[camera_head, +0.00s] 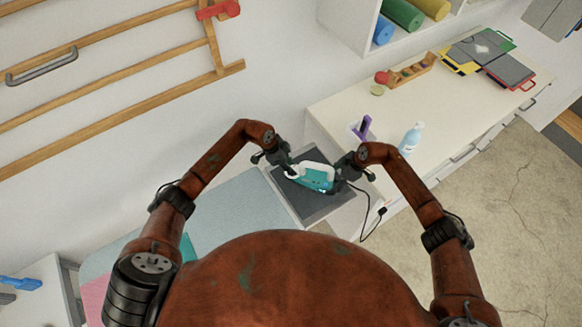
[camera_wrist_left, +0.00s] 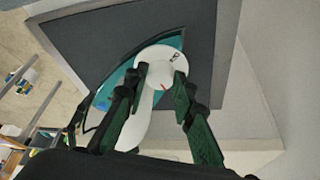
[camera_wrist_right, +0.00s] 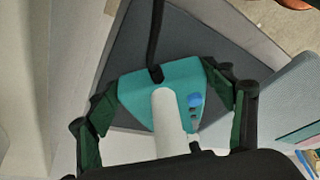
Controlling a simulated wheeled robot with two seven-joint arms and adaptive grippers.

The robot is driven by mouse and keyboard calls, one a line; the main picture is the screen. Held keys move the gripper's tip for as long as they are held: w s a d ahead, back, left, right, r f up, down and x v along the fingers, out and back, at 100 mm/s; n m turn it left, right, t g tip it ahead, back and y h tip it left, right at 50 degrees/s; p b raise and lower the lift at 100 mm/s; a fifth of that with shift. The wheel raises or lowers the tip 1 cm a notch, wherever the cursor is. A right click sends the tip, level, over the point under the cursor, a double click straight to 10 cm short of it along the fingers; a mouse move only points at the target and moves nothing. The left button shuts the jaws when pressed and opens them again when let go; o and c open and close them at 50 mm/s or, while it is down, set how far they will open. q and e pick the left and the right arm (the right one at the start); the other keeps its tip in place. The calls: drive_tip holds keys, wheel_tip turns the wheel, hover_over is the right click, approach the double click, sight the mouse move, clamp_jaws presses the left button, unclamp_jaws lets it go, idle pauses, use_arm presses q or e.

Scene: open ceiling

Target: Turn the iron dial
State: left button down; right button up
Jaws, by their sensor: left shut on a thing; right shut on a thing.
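The iron (camera_head: 316,179), teal with a white handle, rests on a dark grey pad (camera_head: 290,192). My left gripper (camera_head: 288,172) is at its left end. In the left wrist view, its fingers close on both sides of the round white dial (camera_wrist_left: 158,62), which has a small dark mark and sits at the end of the white handle (camera_wrist_left: 136,130). My right gripper (camera_head: 340,184) is at the other end.
The black cord (camera_head: 367,222) hangs to the right of the pad. A white counter (camera_head: 340,108) behind holds a purple object (camera_head: 362,128), a spray bottle (camera_head: 411,138) and folders. The ironing board (camera_head: 228,205) is at the left. Wooden wall bars (camera_head: 120,75) are behind.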

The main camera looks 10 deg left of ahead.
use_arm(q)
drive_tip(key=m, duration=0.1)
drive_tip(key=m+g, duration=0.1)
drive_tip(key=m, duration=0.1)
drive_tip(key=m+g, duration=0.1)
drive_tip(key=m, duration=0.1)
drive_tip(key=shift+w, duration=0.35)
drive_tip(key=m+g, duration=0.1)
drive_tip(key=m, duration=0.2)
drive_tip(key=m+g, duration=0.1)
drive_tip(key=m, duration=0.2)
drive_tip(key=shift+w+y, duration=0.15)
drive_tip(key=shift+y, duration=0.15)
drive_tip(key=shift+d, duration=0.1)
drive_tip(key=c, duration=1.6)
unclamp_jaws()
drive_tip(key=shift+r, duration=0.1)
drive_tip(key=v, duration=0.7)
drive_tip(key=shift+r, duration=0.15)
drive_tip(key=shift+w, duration=0.2)
